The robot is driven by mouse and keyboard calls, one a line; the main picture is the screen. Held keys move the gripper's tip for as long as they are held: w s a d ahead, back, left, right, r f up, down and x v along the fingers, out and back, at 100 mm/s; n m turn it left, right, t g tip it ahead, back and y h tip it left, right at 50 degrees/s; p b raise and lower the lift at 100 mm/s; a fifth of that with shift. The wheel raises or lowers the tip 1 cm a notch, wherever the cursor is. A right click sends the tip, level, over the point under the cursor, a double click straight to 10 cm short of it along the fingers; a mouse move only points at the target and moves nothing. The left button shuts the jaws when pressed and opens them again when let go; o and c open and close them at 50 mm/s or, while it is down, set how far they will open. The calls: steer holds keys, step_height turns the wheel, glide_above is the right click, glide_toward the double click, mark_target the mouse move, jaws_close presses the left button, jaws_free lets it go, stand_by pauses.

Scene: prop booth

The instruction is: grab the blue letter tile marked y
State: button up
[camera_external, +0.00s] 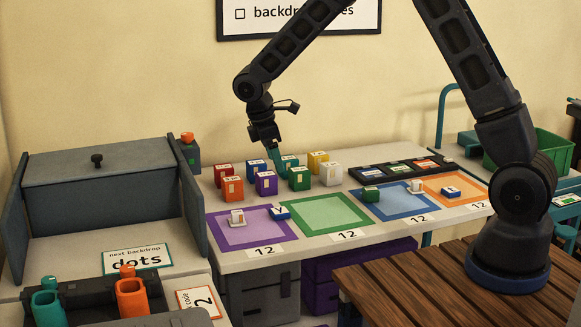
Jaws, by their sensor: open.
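Several small blue pieces are in view, and their letters are too small to read, so I cannot tell which is marked y. One blue block (256,167) stands in the back row of coloured blocks. A flat blue piece (281,213) lies between the purple and green mats, and another blue piece (450,191) lies on the orange mat. My gripper (267,143) is open and points down above the back row of blocks, apart from the mats. A teal piece just below it partly hides what is behind.
Red, orange, purple, green, yellow and white blocks (331,175) crowd the back of the table. Purple (216,231), green (301,229), blue (375,206) and orange mats line the front. A dark tray (366,175) lies at the back right; a grey box (100,190) stands left.

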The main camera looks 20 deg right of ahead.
steer(key=n, duration=0.1)
glide_toward(279, 210)
step_height(279, 210, down, 3)
steer(key=shift+w+f, duration=0.1)
steer(key=shift+f, duration=0.05)
steer(key=shift+d+x, duration=0.2)
steer(key=shift+x, duration=1.1)
steer(key=shift+d+x, duration=0.2)
steer(key=shift+x, duration=1.1)
steer(key=c, duration=1.1)
